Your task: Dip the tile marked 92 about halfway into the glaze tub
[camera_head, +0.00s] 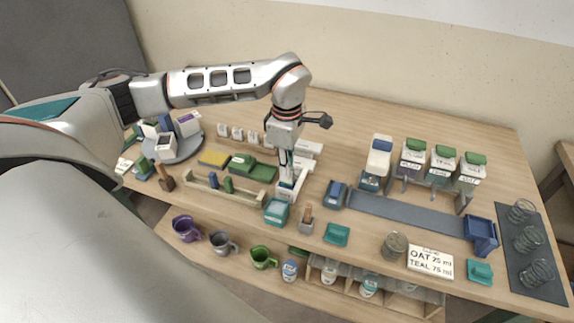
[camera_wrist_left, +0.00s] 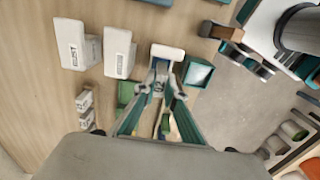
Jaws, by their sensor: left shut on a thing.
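My left gripper (camera_head: 286,180) points down over the middle of the table. In the left wrist view its fingers (camera_wrist_left: 160,88) are closed together on a small pale piece (camera_wrist_left: 167,52), seemingly the tile. No number is readable on it, and the fingers partly hide it. A square teal tub (camera_head: 277,210), possibly the glaze tub, stands on the table just in front of the gripper. It also shows in the left wrist view (camera_wrist_left: 199,72), beside the held piece and apart from it in the picture. The gripper's height above the table is hard to tell. My right gripper is not in view.
Small white labelled pieces (camera_head: 237,133) stand behind to the left. A green block (camera_head: 252,168) and a wooden rack (camera_head: 228,193) are left of the gripper. A brush holder (camera_head: 306,226) and teal dish (camera_head: 337,235) are to the right. Mugs (camera_head: 263,257) line the front.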

